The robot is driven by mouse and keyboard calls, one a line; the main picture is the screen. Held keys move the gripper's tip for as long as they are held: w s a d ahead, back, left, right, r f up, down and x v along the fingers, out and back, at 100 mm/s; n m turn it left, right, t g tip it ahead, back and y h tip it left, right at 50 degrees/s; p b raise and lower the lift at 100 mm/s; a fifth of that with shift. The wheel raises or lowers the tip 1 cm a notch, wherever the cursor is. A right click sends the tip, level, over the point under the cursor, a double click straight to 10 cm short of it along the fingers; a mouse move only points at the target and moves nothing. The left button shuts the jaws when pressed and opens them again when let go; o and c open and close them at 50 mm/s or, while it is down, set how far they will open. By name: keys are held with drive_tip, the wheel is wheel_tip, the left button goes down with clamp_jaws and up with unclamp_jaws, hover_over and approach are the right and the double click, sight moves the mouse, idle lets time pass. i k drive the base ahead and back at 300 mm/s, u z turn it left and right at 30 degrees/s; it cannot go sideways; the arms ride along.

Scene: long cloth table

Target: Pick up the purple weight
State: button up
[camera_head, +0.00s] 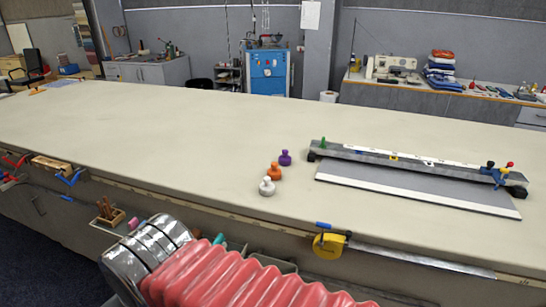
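The purple weight (285,158) stands upright on the long cloth table (180,130), right of the picture's middle. It is the farthest of a short row of similar knobbed weights. The orange weight (274,172) stands just in front of it, and the white weight (267,187) is nearest to the table's front edge. My gripper does not show in this view. Only a red ribbed and silver part of my own body is visible at the bottom, in front of the table.
A long grey cutting rail (400,157) over a grey plate lies right of the weights. A yellow tape measure (328,243) and tools hang at the front edge. The table's left and middle are mostly clear. A blue cabinet (268,72) stands behind.

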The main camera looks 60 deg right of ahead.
sight(284, 159)
drive_tip(key=z, duration=0.4)
drive_tip(key=i, duration=1.1)
drive_tip(key=z, duration=0.55)
